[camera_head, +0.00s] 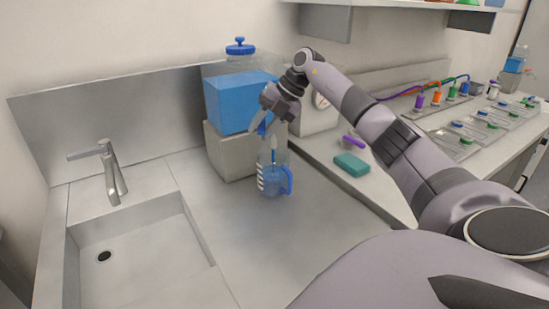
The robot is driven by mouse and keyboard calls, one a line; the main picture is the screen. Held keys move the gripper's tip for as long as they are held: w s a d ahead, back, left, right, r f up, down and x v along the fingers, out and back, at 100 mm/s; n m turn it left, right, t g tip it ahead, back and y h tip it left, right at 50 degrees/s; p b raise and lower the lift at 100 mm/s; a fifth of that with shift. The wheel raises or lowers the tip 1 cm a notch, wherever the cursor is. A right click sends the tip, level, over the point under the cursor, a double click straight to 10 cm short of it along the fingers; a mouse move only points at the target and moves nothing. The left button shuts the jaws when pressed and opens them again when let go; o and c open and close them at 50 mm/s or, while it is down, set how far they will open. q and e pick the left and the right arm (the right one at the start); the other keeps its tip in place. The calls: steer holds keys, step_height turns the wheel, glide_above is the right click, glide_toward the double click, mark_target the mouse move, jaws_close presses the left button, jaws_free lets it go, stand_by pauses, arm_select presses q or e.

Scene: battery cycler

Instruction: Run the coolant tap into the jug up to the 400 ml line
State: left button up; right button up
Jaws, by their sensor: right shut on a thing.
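The coolant tank (239,103) is a clear box with blue liquid and a blue lid knob, standing on a grey block. A clear jug (268,181) with white marks and a blue handle stands upright on the counter below the tank's front. It holds some blue liquid, and a blue stream falls into it from above. The level against the marks is too small to read. My right gripper (265,124) is shut on the blue coolant tap (262,128) above the jug, and it partly hides the tap. My left gripper is not in view.
A sink (140,255) with a metal faucet (109,172) is at the left. A teal sponge-like block (352,164) and a purple-topped item (354,142) lie on the raised bench at right. Cells with coloured leads and trays stand farther right. Counter left of the jug is clear.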

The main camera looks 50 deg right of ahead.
steer(key=shift+f, duration=0.15)
steer(key=m+h, duration=0.1)
steer(key=m, duration=0.1)
steer(key=w+a+m+t+h, duration=0.1)
steer(key=shift+w+m, duration=0.2)
steer(key=shift+m, duration=0.2)
steer(key=shift+r, duration=0.2)
stand_by(2.5)
steer(key=shift+w, duration=0.1)
steer(key=m, duration=0.1)
steer(key=w+m+h, duration=0.1)
steer(key=shift+a+m+t, duration=0.1)
steer(key=shift+m+t, duration=0.2)
steer(key=shift+t, duration=0.1)
stand_by(2.8)
